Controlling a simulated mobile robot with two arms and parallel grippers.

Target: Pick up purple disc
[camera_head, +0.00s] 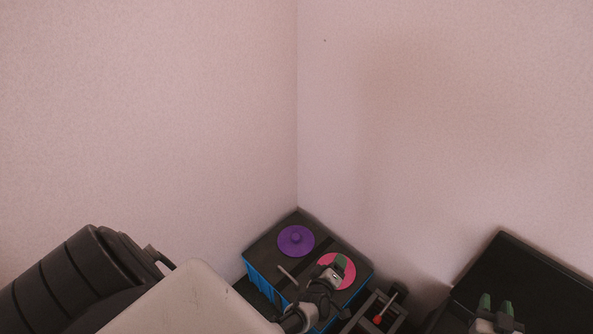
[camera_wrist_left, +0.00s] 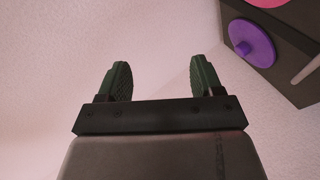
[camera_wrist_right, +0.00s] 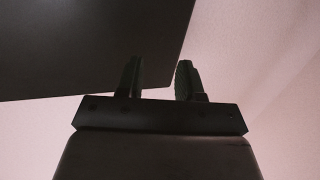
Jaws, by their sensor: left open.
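The purple disc (camera_head: 296,240) has a small raised knob and lies flat on the dark top of a blue-sided box (camera_head: 258,254) in the corner. It also shows at the upper right of the left wrist view (camera_wrist_left: 252,43). My left gripper (camera_head: 338,265) is open and empty. In the head view it overlaps the pink disc (camera_head: 347,282), to the right of the purple disc and apart from it. My right gripper (camera_head: 495,306) is open and empty, far right of the purple disc, and overlaps a black panel (camera_head: 530,278).
The pink disc is partly hidden by my left gripper. A dark rack with a red-tipped item (camera_head: 378,319) stands right of the box. Two pale walls meet behind the box. A thin light bar (camera_head: 289,276) shows at the box's front.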

